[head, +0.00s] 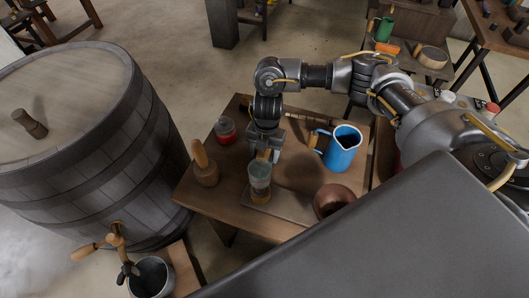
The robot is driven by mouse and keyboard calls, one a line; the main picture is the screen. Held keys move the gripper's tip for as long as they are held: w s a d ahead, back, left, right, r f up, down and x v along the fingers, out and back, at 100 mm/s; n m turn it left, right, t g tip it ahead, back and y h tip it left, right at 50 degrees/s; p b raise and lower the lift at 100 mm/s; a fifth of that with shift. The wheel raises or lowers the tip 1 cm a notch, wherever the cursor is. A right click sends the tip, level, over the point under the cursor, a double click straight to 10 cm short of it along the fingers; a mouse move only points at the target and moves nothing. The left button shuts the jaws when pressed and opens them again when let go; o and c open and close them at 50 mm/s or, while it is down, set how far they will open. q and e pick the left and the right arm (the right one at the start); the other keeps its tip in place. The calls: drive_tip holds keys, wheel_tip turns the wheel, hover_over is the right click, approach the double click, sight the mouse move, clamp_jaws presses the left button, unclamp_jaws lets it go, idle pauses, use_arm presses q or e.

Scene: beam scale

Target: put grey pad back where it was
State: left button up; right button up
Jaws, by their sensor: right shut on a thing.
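My right gripper (268,156) reaches down over the wooden table, just behind the rim of a clear tumbler (259,181) with an amber lower part. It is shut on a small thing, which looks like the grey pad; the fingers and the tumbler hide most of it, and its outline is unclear. I cannot tell if it touches the table. A flat greyish board (291,207) lies on the table to the right of the tumbler. My left gripper is not in view.
On the table (236,214) stand a wooden pestle-like tool (205,167), a red jar (225,130), a blue jug (343,150) and a copper bowl (333,200). A big barrel (90,150) stands at the left. A metal bucket (151,277) sits below its tap.

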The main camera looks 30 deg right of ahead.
drive_tip(key=shift+f, duration=0.1)
drive_tip(key=o, duration=0.9)
drive_tip(key=shift+o, duration=0.2)
drive_tip(key=r, duration=0.8)
drive_tip(key=w+d+r, duration=0.1)
drive_tip(key=r, duration=0.3)
drive_tip(key=shift+d+r+p, duration=0.1)
drive_tip(key=shift+p, duration=0.2)
